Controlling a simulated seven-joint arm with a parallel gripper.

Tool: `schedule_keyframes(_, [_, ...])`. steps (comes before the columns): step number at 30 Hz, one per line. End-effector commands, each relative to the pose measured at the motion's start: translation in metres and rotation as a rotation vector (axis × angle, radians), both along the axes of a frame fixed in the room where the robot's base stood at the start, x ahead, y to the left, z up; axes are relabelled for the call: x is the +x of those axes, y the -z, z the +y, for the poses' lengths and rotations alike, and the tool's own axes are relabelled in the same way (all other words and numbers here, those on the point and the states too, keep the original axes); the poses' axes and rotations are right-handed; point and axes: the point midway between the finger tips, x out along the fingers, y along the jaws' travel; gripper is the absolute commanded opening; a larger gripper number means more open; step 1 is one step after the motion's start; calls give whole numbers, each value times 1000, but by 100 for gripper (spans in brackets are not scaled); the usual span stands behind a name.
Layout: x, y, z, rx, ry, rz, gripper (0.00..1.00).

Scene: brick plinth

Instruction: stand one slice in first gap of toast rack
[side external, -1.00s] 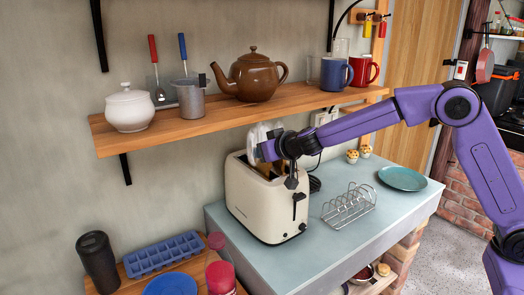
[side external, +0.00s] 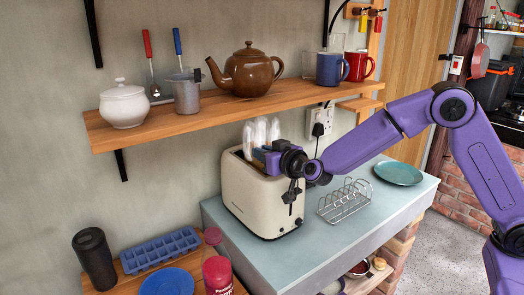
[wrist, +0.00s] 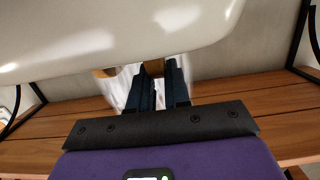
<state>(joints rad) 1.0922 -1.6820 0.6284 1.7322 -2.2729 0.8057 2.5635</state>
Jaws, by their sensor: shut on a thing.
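The cream toaster (side external: 258,205) stands on the blue-grey counter. My gripper (side external: 259,155) is at the toaster's top opening, and its dark blue fingers also show in the wrist view (wrist: 158,88). The fingers are shut on a slice (wrist: 152,68), of which only a small tan-brown part shows beside the toaster's cream body. The slice is hidden in the side view, and I cannot tell how far it sits in the slot. The wire toast rack (side external: 345,200) stands upright and empty on the counter, right of the toaster and apart from my gripper.
A wooden shelf (side external: 220,107) runs just above the toaster, carrying a brown teapot (side external: 245,72), mugs and pots. Pale upright shapes (side external: 262,132) behind my fingers are unclear. A teal plate (side external: 398,173) lies beyond the rack. The counter's front strip is clear.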

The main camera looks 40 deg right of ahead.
Motion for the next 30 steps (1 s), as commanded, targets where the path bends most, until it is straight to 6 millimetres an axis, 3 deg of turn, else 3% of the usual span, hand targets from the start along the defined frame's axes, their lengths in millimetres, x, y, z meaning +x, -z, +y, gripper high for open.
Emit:
schedule_keyframes(4, [-6,3,1,0,-4,-71,0])
schedule_keyframes(25, [-60,-100,1,7,-4,-68,0])
schedule_keyframes(30, [-93,-96,1,2,-6,-65,0])
